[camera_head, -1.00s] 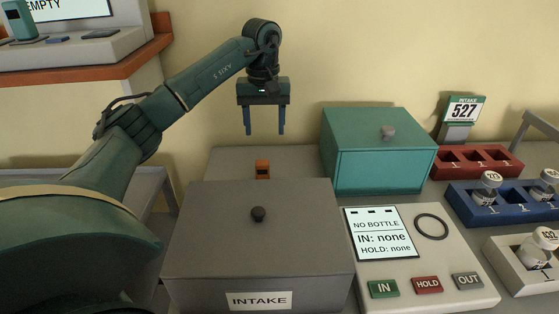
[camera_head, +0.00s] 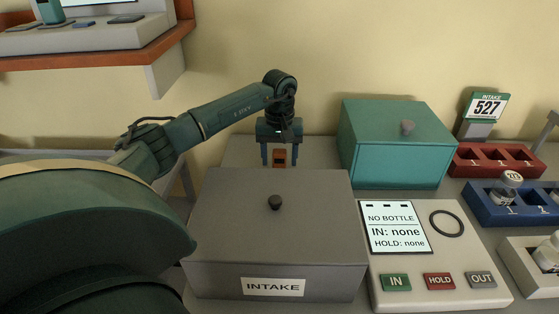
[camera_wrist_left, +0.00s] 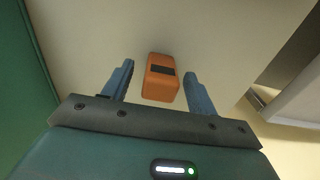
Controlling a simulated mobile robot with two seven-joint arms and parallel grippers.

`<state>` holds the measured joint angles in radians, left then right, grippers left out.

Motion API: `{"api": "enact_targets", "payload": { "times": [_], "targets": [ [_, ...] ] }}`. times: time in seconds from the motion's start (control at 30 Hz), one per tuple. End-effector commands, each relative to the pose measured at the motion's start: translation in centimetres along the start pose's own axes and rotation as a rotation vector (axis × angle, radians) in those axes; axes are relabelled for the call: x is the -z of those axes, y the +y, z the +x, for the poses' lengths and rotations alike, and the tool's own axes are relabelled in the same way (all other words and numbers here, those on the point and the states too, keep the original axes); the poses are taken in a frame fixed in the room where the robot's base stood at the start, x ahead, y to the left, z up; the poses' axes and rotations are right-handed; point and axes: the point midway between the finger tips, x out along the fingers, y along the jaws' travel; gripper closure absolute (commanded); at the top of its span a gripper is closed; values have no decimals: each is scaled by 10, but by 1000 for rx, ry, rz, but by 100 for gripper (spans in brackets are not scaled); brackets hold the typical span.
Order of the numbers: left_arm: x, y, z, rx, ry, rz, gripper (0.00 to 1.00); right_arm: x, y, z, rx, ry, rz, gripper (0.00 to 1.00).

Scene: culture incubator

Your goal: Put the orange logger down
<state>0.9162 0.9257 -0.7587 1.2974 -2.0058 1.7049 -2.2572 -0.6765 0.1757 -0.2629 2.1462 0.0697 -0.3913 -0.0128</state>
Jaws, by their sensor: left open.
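The orange logger (camera_head: 279,158) is a small upright block with a dark window, standing on the grey surface behind the INTAKE box. It also shows in the left wrist view (camera_wrist_left: 161,88). My left gripper (camera_head: 279,160) is lowered over it, with one blue finger on each side. In the left wrist view the fingers (camera_wrist_left: 158,82) are open, with a gap between the logger and each finger. The lower part of the logger is hidden behind the box in the head view. My right gripper is not in view.
The grey INTAKE box (camera_head: 233,220) with a black knob stands in front of the logger. A teal box (camera_head: 393,158) stands to the right. A control panel (camera_head: 467,268), a red rack (camera_head: 462,168) and a blue rack (camera_head: 482,205) with a bottle lie farther right.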

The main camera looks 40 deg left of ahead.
Motion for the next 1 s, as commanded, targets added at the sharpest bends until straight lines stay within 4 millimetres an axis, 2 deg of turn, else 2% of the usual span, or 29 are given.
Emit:
{"api": "enact_targets", "payload": {
  "times": [0.27, 0.87, 1.0],
  "targets": [
    [0, 0, 3, -1, 1, 0, 43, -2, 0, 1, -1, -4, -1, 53],
    [0, 0, 2, -1, 1, 0, 93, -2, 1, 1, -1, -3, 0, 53],
    [0, 0, 2, -1, 1, 0, 94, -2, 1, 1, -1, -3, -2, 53]
  ]
}}
